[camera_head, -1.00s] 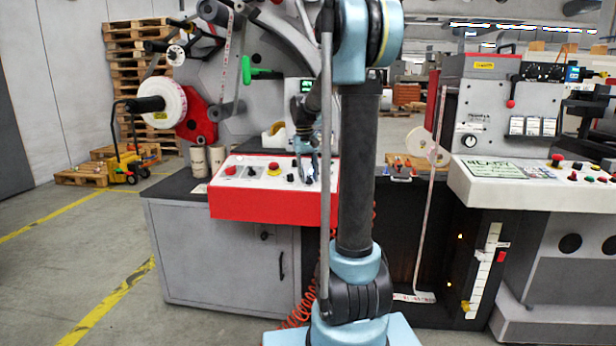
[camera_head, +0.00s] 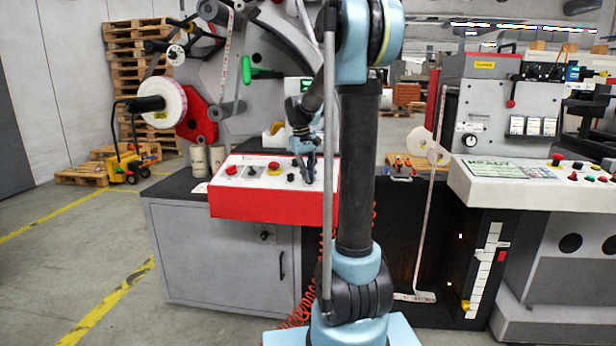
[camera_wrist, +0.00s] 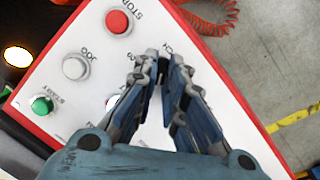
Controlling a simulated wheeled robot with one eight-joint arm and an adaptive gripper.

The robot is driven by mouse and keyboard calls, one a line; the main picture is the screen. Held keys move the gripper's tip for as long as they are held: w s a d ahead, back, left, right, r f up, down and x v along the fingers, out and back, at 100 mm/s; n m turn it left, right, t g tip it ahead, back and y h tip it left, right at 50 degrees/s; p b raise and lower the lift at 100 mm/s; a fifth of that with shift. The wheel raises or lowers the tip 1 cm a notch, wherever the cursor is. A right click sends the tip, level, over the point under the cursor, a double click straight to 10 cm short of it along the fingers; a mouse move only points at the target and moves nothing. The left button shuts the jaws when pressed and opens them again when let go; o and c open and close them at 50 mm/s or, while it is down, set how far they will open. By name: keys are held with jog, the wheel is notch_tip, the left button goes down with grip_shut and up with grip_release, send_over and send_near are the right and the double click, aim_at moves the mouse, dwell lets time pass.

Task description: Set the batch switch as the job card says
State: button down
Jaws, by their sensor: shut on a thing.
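The white-topped, red-edged control panel (camera_head: 255,182) sits on the grey cabinet. My gripper (camera_head: 306,178) is over its right part in the head view. In the wrist view my gripper (camera_wrist: 163,72) has its two fingers nearly together over the white panel face, beside a partly covered label ending in "CH". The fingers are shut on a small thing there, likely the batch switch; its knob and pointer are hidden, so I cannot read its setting. The wrist view also shows a red STOP button (camera_wrist: 117,21), a white JOG button (camera_wrist: 76,66) and a green START button (camera_wrist: 41,105). I cannot read a job card.
A red-on-yellow emergency button (camera_head: 273,168) and a black knob (camera_head: 290,177) stand close left of my gripper. An orange coiled hose (camera_wrist: 212,18) hangs beside the panel.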

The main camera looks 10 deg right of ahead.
jog(key=n, duration=0.2)
jog(key=n+h, duration=0.1)
jog(key=n, duration=0.1)
jog(key=shift+a+n+t, duration=0.2)
jog(key=shift+n+t, duration=0.1)
dwell(0.5)
jog(key=c, duration=1.7)
grip_release()
jog(key=shift+s, duration=0.1)
jog(key=shift+o, duration=0.2)
jog(key=v, duration=1.1)
jog(key=shift+a+r, duration=0.15)
jog(key=shift+r, duration=0.25)
